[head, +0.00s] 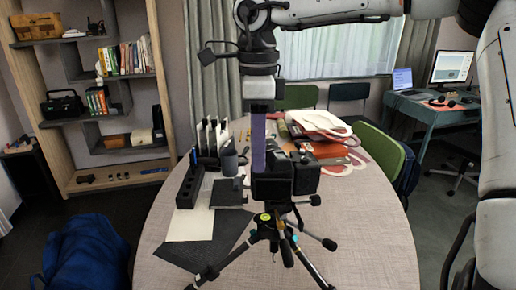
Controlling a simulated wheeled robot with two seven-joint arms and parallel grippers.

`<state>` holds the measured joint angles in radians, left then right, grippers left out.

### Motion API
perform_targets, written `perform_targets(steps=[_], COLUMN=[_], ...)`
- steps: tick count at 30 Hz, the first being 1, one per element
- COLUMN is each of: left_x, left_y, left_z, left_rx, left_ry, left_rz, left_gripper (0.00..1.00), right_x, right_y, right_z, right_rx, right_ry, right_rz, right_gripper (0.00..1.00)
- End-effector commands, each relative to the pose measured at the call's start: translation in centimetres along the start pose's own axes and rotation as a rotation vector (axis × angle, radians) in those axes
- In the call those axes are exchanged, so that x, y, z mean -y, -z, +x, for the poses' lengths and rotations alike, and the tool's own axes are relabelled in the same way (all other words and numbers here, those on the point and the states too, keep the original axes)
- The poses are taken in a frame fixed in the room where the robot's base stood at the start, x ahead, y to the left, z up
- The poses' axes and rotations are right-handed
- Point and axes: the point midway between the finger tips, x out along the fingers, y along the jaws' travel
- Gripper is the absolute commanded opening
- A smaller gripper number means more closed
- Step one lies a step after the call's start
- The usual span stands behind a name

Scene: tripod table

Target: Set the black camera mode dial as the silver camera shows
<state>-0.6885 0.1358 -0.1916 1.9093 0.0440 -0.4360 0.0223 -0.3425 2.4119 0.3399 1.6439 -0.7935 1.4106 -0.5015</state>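The black camera (304,178) sits on a tripod (283,232) at the middle of the table. My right gripper (258,165) comes down from above, with a long purplish finger reaching to the left part of the camera's top. I see the fingers edge-on, so I cannot tell if they are open or shut, or whether they touch the camera. The mode dial cannot be made out; the finger covers part of the camera top. No silver camera can be made out clearly. My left gripper is not in view.
The oval table (360,235) holds a black organizer (187,186), a grey cylinder (229,162), papers and a dark mat left of the tripod. Books and a white bag (318,121) lie behind the camera. The table's right front is clear. A green chair (381,150) stands at the right.

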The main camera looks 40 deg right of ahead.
Motion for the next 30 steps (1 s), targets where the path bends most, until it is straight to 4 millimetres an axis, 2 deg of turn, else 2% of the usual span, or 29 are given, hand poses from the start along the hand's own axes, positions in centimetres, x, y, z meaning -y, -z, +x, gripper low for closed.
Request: perform_targets(steps=[6,12,22,30], left_x=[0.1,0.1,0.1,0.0], left_y=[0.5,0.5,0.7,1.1], left_z=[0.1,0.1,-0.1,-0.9], left_rx=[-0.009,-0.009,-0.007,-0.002], left_ry=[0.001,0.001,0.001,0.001], left_rz=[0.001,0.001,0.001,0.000], left_gripper=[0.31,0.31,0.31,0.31], right_x=[0.0,0.0,0.0,0.0], right_y=[0.0,0.0,0.0,0.0], right_z=[0.1,0.0,-0.1,-0.2], right_rx=[-0.001,-0.001,0.000,0.000], right_ry=[-0.001,-0.001,-0.002,-0.002], right_rz=[0.000,0.000,-0.041,-0.201], right_gripper=[0.32,0.00,0.00,0.00])
